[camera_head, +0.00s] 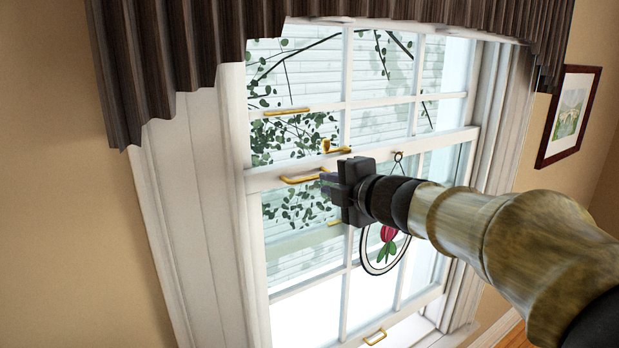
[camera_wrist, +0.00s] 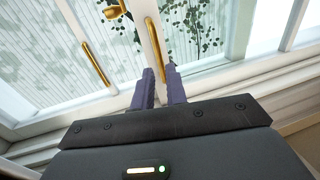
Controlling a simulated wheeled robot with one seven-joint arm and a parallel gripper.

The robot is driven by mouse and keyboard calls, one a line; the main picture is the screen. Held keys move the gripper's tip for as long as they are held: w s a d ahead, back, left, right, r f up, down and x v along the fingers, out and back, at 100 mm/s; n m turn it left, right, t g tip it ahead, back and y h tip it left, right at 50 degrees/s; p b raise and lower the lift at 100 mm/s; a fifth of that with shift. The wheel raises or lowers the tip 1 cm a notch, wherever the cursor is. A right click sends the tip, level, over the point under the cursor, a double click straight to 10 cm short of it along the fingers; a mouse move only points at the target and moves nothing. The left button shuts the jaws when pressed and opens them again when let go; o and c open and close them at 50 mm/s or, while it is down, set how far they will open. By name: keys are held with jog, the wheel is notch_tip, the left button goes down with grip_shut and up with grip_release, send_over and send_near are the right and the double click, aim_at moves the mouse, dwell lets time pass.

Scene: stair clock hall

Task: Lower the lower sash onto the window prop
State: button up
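The white lower sash (camera_head: 262,181) stands in the window frame with its top rail across the middle of the head view. A brass bar handle (camera_head: 300,179) is on that rail; it also shows in the wrist view (camera_wrist: 153,42). My gripper (camera_head: 326,184) is at the handle's right end. In the wrist view its two dark fingers (camera_wrist: 162,72) stand slightly apart, with the bar's near end in line with the gap; contact cannot be told. A lower brass handle (camera_head: 375,336) is near the bottom of the head view. I cannot make out the window prop.
A brass latch (camera_head: 335,149) and another brass bar (camera_head: 288,111) are above my gripper. A round flower ornament (camera_head: 385,250) hangs close below my arm. A dark pleated valance (camera_head: 190,45) covers the window's top. A framed picture (camera_head: 570,115) hangs on the right wall.

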aim_at(312, 179)
jog(key=x, duration=0.6)
jog(key=shift+w+p, duration=0.25)
jog(key=shift+p, duration=0.1)
jog(key=shift+w+a, duration=0.2)
jog(key=shift+a, duration=0.2)
jog(key=shift+f, duration=0.1)
jog(key=shift+c, duration=0.4)
